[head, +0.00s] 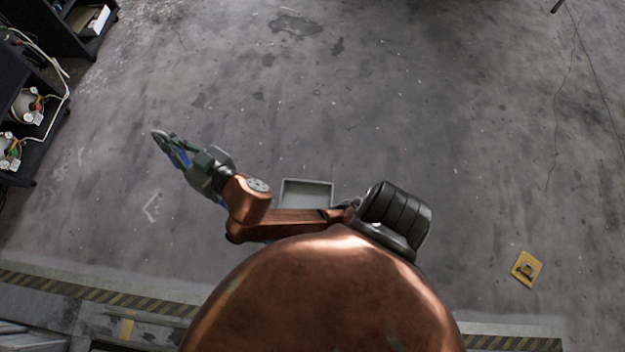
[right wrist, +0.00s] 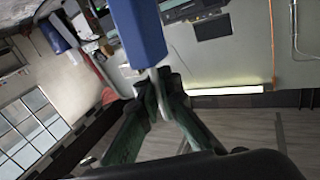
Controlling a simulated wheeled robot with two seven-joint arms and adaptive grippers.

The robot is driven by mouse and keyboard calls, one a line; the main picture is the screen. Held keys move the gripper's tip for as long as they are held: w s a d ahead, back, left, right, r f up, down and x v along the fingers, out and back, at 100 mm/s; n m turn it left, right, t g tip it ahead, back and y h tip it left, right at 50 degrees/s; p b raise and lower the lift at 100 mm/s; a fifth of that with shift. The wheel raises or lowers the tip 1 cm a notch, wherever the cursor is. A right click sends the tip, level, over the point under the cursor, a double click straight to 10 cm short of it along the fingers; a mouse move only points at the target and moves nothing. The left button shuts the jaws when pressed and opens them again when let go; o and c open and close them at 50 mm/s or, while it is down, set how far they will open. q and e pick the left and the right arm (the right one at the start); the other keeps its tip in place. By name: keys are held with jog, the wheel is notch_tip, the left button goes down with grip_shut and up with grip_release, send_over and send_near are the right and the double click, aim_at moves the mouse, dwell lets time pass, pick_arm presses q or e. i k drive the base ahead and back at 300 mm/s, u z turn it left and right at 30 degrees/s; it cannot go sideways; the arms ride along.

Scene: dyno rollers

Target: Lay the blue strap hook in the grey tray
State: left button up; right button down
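The blue strap hook shows in the right wrist view (right wrist: 138,35) as a blue block with a grey metal part running down between the fingertips. My right gripper (right wrist: 158,88) is shut on that metal part. In the head view my right gripper (head: 168,146) is at the left, with a bit of blue showing between its fingers. The grey tray (head: 307,183) lies to the right of this gripper, just beyond my copper forearm. The forearm hides the tray's near edge, and the visible inside looks empty. My left gripper is in neither view.
A dark shelf (head: 30,180) with motors and cables stands at the left edge. A yellow plate (head: 526,268) with a small dark part lies at the right. Striped edging (head: 100,295) runs along the near side. The floor beyond the tray is clear.

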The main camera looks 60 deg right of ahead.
aim_at(306, 204)
jog(key=z, duration=0.05)
jog(key=i, duration=1.15)
jog(key=z, duration=2.1)
